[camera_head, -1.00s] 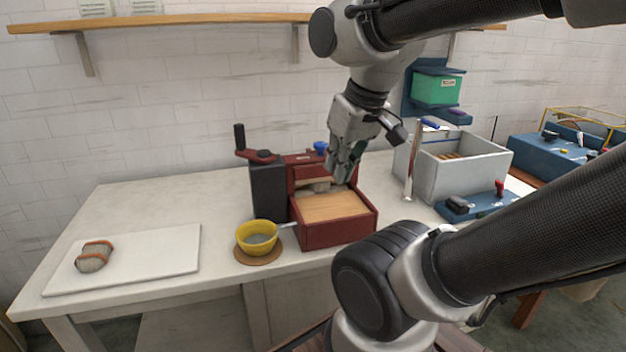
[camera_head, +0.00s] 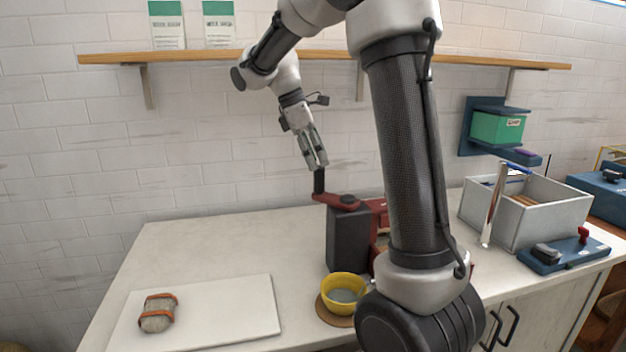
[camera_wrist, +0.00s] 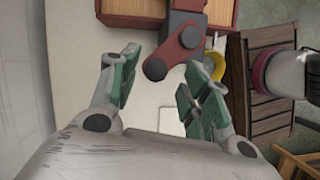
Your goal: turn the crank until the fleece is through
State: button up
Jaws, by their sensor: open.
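The carding machine has a dark grey housing (camera_head: 348,240) with a red crank arm (camera_head: 340,201) on top. The crank's black upright handle (camera_head: 319,182) stands at the arm's left end. My gripper (camera_head: 318,167) is open and empty, pointing down just above the handle. In the wrist view, the crank arm (camera_wrist: 188,40) and the handle's dark top (camera_wrist: 155,69) lie just beyond and between the open green-padded fingers (camera_wrist: 153,92). The machine's red tray is mostly hidden behind my arm in the head view. I cannot make out the fleece there.
A yellow bowl (camera_head: 344,282) sits on a brown coaster close to the machine. A grey bundle with orange bands (camera_head: 157,313) lies on a white board (camera_head: 230,308) at left. A grey bin (camera_head: 545,215) stands right. A shelf (camera_head: 330,58) runs above.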

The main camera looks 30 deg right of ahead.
aim_at(325, 193)
jog(key=shift+w+f, duration=0.2)
jog(key=x, duration=0.7)
jog(key=shift+d+f, duration=0.1)
jog(key=shift+f, duration=0.1)
grip_shut()
